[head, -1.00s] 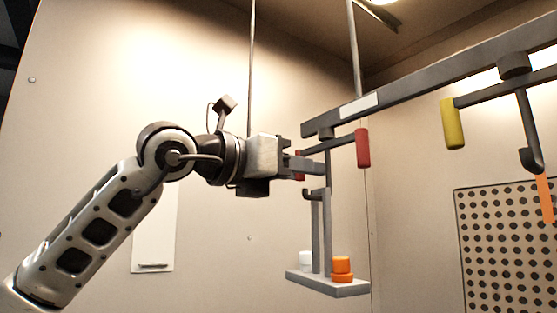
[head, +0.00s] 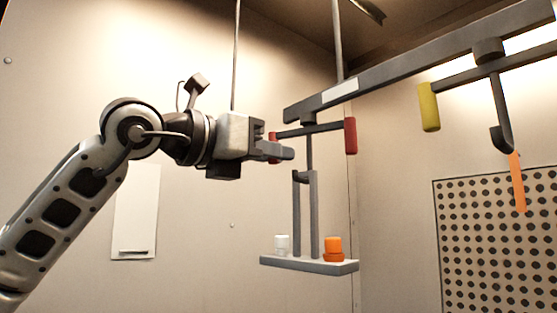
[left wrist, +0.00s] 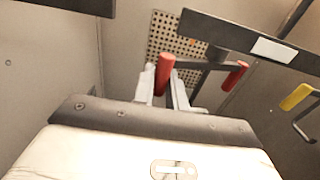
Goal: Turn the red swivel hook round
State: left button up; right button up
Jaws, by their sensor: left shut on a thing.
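The red swivel hook has a dark crossbar (head: 315,130) with a red grip at each end, hanging under the overhead rail (head: 400,65). Its right red grip (head: 350,135) is free. Its left red grip (head: 273,150) is between the fingers of my left gripper (head: 282,152), which is shut on it; the fingers partly hide it. The left wrist view also shows this grip (left wrist: 164,75) between the fingers (left wrist: 163,90) and the free grip (left wrist: 235,76) beyond. A grey hanger (head: 313,215) hangs below on the hook's stem. My right gripper is not in view.
The hanger's tray (head: 305,265) carries a white piece (head: 281,244) and an orange piece (head: 333,248). A yellow-gripped hook (head: 429,107) hangs to the right, with an orange strip (head: 517,182) below it. A perforated panel (head: 495,245) is on the right wall.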

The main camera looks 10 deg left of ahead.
aim_at(350, 141)
pick_arm(q)
jog(key=shift+s+a+f+b, duration=0.1)
jog(key=shift+s+b, duration=0.35)
jog(key=shift+s, duration=0.7)
jog(key=shift+s+b, duration=0.55)
jog(key=shift+s, duration=0.2)
jog(key=shift+s+d+b, duration=0.45)
jog(key=shift+s+d, duration=0.3)
jog(key=shift+s, duration=0.25)
jog(key=shift+s+d+b, duration=0.2)
jog(key=shift+s+d, duration=0.05)
jog(key=shift+d, duration=1.6)
jog(key=shift+s+d+b, duration=0.2)
jog(key=shift+d, duration=1.65)
jog(key=shift+x, duration=1)
jog(key=o, duration=0.7)
jog(key=shift+s+d, duration=0.1)
jog(key=shift+s, duration=0.05)
